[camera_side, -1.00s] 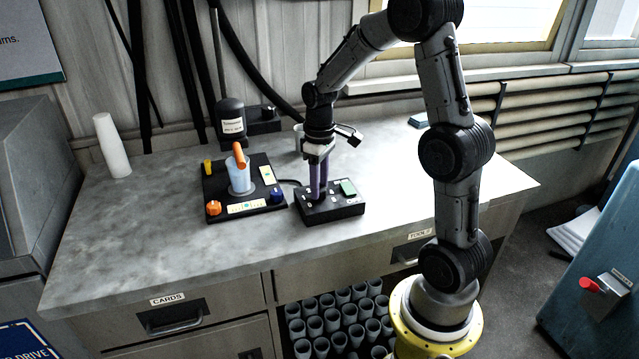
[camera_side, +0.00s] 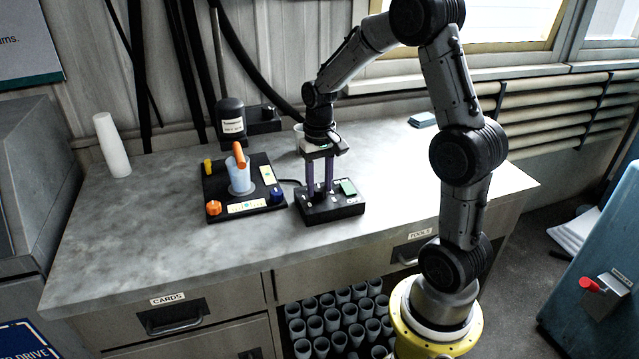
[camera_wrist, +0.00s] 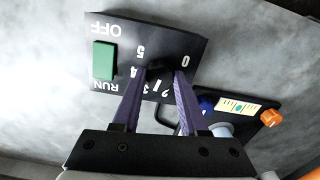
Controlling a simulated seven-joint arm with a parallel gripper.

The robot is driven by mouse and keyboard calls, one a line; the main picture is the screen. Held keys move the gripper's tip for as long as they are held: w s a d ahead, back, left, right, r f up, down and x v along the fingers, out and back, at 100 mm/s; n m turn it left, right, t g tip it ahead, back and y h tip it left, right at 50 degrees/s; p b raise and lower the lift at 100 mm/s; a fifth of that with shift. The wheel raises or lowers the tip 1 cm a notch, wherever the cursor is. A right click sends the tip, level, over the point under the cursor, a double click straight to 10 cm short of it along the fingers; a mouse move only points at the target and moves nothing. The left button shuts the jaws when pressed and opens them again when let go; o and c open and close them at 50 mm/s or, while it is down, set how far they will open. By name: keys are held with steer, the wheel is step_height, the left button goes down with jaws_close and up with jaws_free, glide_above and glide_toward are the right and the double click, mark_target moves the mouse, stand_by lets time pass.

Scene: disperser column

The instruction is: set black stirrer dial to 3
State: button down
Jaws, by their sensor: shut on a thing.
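The black control box (camera_side: 335,208) sits on the bench and also shows in the wrist view (camera_wrist: 190,45). White marks 0 to 5 run around its black stirrer dial (camera_wrist: 158,71). A green switch (camera_wrist: 104,60) sits between OFF and RUN; it also shows in the side view (camera_side: 348,187). My gripper (camera_wrist: 161,73) points down at the box with its purple fingers either side of the dial, shut on it; it also shows in the side view (camera_side: 319,194). The dial's pointer cannot be made out, so its setting is unclear.
Left of the box is a black base (camera_side: 225,205) with an orange knob (camera_side: 213,208), a blue knob (camera_side: 277,196) and a pale blue cup (camera_side: 239,178). A stirrer motor (camera_side: 231,118) stands behind. A stack of white cups (camera_side: 112,146) stands far left. The front left bench is clear.

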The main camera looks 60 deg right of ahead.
mark_target(319, 189)
steer(key=shift+r+m, duration=0.1)
steer(key=shift+m, duration=1.1)
steer(key=shift+c, duration=2.2)
jaws_free()
step_height(319, 189, up, 14)
